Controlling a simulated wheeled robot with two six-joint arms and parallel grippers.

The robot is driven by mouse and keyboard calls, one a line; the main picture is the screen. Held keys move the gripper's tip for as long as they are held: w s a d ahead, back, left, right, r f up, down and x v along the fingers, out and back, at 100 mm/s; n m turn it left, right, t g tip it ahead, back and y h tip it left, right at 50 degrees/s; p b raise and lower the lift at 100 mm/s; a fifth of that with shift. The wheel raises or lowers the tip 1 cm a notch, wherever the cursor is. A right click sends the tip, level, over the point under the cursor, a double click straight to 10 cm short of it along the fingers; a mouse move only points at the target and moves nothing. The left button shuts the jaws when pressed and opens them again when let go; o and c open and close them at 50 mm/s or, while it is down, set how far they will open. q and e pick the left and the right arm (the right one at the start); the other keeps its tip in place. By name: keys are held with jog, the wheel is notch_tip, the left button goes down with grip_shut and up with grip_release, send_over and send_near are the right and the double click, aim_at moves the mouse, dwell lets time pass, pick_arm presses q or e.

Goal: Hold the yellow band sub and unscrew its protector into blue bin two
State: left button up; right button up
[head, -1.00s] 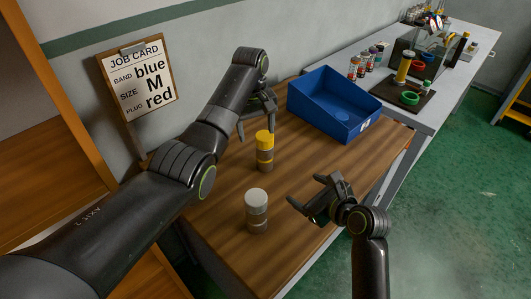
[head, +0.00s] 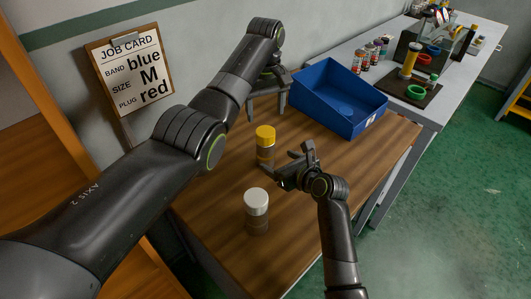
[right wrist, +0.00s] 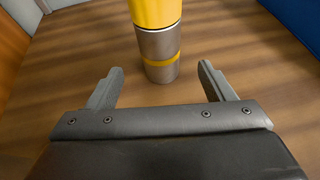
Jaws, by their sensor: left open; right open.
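The yellow band sub (head: 265,157) stands upright on the wooden table, a grey cylinder with a yellow band and a yellow protector (head: 265,134) on top. In the right wrist view the sub (right wrist: 158,46) stands just beyond and between my open fingertips. My right gripper (head: 287,158) is low over the table, open and empty, to the right of the sub. My left gripper (head: 267,106) is open and empty, above and behind the sub, fingers pointing down. The blue bin (head: 328,114) stands at the back right; its label is too small to read.
A second grey cylinder with a white cap (head: 256,202) stands nearer the front. A grey bench (head: 400,112) beyond holds several small bottles, a dark board and coloured rings. A job card (head: 132,70) hangs on the wall. The table's front right is clear.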

aim_at(271, 156)
jog(key=shift+x, duration=4.2)
